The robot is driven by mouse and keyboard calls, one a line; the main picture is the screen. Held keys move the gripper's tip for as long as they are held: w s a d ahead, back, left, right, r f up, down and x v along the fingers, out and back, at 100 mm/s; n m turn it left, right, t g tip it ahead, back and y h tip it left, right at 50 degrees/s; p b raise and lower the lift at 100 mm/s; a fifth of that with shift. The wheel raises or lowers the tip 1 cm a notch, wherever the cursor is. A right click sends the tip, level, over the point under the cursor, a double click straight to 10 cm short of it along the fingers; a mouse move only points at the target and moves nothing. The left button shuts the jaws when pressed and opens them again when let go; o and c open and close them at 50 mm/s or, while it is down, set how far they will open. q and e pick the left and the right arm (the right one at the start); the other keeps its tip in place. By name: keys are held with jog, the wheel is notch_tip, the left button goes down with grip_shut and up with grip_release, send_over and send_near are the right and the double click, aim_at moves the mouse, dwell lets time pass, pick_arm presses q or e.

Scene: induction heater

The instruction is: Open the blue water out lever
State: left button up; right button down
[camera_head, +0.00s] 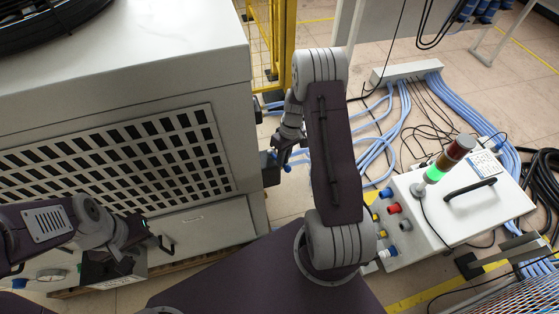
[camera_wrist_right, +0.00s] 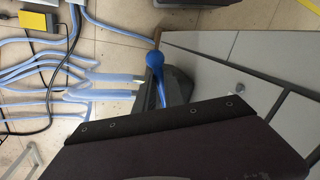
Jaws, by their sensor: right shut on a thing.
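The blue water out lever (camera_wrist_right: 155,62) shows in the right wrist view as a rounded blue end with a narrow blue handle running down. It sits beside the grey cabinet's edge. My right gripper (camera_wrist_right: 168,92) is shut on the lever; its dark fingers are at the handle, partly hidden by the gripper body. In the head view my right gripper (camera_head: 272,167) is at the cabinet's right side, and a small bit of blue shows beside it. My left gripper (camera_head: 118,266) is low at the left, in front of the cabinet; its fingers are not clear.
The large grey cabinet (camera_head: 200,215) with a black grille fills the left. A white control box (camera_head: 455,210) with a signal light (camera_head: 450,160) stands at the right. Blue hoses (camera_head: 400,110) and black cables lie on the tiled floor. A yellow fence (camera_head: 272,40) stands behind.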

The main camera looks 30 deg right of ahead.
jog(key=w+d+n+g+h+p, duration=0.1)
jog(key=w+d+n, duration=0.3)
jog(key=n, duration=0.9)
jog(key=shift+w+d+g+h+p, duration=0.3)
jog(key=shift+w+g+p, duration=0.15)
jog(key=shift+w, duration=0.2)
jog(key=c, duration=1.4)
grip_release()
jog(key=shift+c, duration=0.2)
jog(key=shift+r, duration=0.1)
